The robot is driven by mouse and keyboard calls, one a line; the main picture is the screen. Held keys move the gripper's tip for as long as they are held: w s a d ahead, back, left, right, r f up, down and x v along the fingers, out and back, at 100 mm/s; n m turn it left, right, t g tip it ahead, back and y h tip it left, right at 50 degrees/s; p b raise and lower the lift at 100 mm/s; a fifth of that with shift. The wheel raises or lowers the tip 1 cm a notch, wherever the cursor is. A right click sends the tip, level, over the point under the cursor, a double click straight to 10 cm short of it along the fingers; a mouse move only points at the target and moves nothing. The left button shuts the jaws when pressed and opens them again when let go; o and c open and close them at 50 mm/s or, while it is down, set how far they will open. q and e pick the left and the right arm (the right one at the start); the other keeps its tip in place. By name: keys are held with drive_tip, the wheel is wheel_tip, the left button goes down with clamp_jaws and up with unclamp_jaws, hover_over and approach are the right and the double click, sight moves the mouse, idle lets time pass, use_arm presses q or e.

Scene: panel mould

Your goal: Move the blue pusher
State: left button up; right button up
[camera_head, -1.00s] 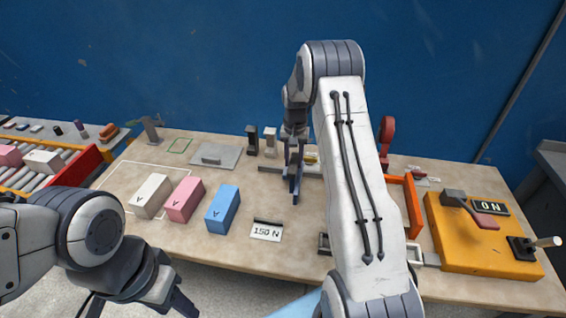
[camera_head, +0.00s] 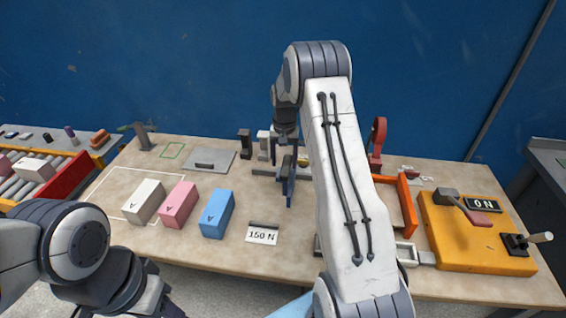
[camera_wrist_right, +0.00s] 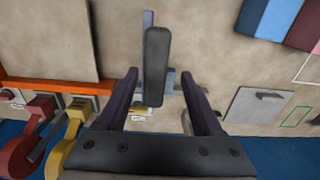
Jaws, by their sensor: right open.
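A blue block (camera_head: 217,214) with a dark mark stands at the right end of a row on the bench, beside a pink block. Its corner shows in the right wrist view (camera_wrist_right: 263,14). I cannot tell for sure whether it is the pusher. My right gripper (camera_head: 288,178) is open, well right of and behind the block. In the right wrist view the gripper (camera_wrist_right: 165,80) has its fingers on either side of a dark grey upright bar (camera_wrist_right: 157,62), with gaps at both sides. My left gripper (camera_head: 165,303) is low at the front left; its jaws are unclear.
A white block (camera_head: 144,203) and pink block (camera_head: 178,206) stand left of the blue one. A "150 N" sign (camera_head: 262,235) lies in front. An orange frame (camera_head: 409,205) and yellow control box (camera_head: 470,245) are at right. Bare bench lies between the blocks and right gripper.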

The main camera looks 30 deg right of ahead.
wheel_tip(320, 180, up, 10)
drive_tip(key=b, duration=0.1)
drive_tip(key=shift+f+b, duration=0.15)
drive_tip(key=shift+b, duration=0.2)
idle(0.4)
